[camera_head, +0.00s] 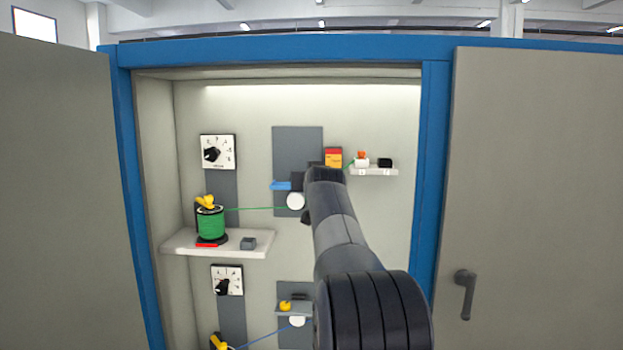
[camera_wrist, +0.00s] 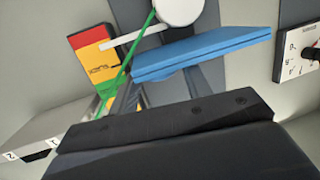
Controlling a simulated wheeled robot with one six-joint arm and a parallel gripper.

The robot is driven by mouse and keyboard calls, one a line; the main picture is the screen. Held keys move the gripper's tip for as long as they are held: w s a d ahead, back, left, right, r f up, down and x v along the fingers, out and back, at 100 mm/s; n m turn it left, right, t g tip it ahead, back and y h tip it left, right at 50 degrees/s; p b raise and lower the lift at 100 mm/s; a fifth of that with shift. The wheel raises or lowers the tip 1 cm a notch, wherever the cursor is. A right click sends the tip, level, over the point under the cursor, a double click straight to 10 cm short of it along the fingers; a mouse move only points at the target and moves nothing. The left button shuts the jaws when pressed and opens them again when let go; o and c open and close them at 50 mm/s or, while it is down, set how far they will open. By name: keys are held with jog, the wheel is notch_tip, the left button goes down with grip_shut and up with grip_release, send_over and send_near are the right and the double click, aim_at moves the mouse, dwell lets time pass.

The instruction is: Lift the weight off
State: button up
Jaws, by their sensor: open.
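Nothing in view is plainly marked as the weight, so I cannot tell which piece it is. A flat blue slab (camera_head: 281,186) sits beside the white roller (camera_head: 296,201) on the upper grey panel. In the wrist view the blue slab (camera_wrist: 203,53) is close ahead, next to the white roller (camera_wrist: 179,8) and a thin white rod (camera_wrist: 137,37). The green cable (camera_head: 250,209) runs to the roller. My gripper (camera_head: 311,174) is near the roller, mostly hidden by my arm. In the wrist view its dark body (camera_wrist: 165,130) fills the bottom; it appears open, with nothing seen held.
A red and yellow box (camera_head: 333,158) is on the panel's right. A small shelf (camera_head: 374,171) holds an orange-and-white piece and a black block. A green spool (camera_head: 211,224) and a grey block (camera_head: 248,243) stand on the left shelf (camera_head: 180,241). Cabinet doors (camera_head: 540,150) flank the opening.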

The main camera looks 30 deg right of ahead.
jog(key=shift+c, duration=0.4)
jog(key=c, duration=0.8)
jog(key=shift+r+p, duration=3.2)
jog(key=shift+r, duration=0.45)
jog(key=b+v, duration=0.1)
jog(key=v, duration=0.1)
jog(key=a+b+v, duration=0.1)
jog(key=b+v, duration=0.1)
jog(key=v, duration=0.1)
jog(key=shift+w+f, duration=0.2)
